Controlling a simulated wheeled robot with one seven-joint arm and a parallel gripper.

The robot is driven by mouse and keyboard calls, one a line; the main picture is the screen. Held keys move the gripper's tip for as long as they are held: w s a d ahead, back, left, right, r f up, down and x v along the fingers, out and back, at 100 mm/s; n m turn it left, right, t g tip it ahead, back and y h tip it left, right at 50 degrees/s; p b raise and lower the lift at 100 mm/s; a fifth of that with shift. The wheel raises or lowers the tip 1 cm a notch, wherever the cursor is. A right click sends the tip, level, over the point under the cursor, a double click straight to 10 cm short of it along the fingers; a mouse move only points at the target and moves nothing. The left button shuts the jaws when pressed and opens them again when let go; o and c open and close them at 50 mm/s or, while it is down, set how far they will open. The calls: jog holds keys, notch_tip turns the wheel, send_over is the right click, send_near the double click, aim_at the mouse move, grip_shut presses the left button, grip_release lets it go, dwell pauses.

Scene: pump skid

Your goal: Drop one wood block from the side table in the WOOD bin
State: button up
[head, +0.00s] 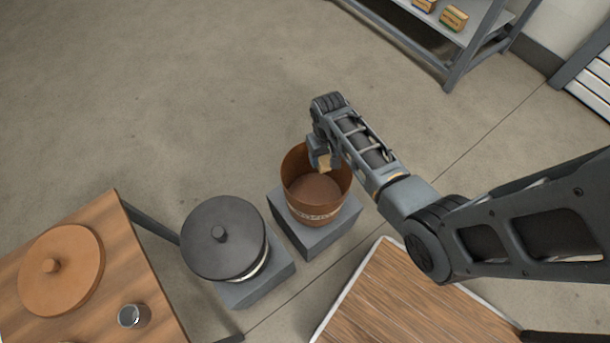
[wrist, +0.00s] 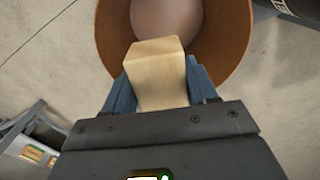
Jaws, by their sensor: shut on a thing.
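A pale wood block (wrist: 158,75) is between the fingers of my gripper (wrist: 160,88), which is shut on it. In the head view my gripper (head: 321,161) and the block (head: 325,165) are over the opening of a brown open bin (head: 316,205). The bin stands on a grey block-shaped base, and lettering on its front is too small to read. In the wrist view the bin's rim (wrist: 240,50) curves around beyond the block. The inside of the bin that shows looks empty.
A dark bin with a lid (head: 224,238) stands left of the brown bin. A wooden table (head: 130,265) at lower left holds a round orange-brown lid (head: 62,268) and a small metal cup (head: 133,316). Another wooden top (head: 400,305) is at lower right. A grey shelf (head: 480,45) holds small blocks.

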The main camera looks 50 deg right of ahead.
notch_tip(320, 180, down, 6)
jog(key=b, duration=0.6)
jog(key=o, duration=1.2)
jog(key=shift+c, duration=0.2)
notch_tip(320, 180, up, 8)
jog(key=shift+f+p, duration=0.1)
jog(key=shift+p, duration=0.4)
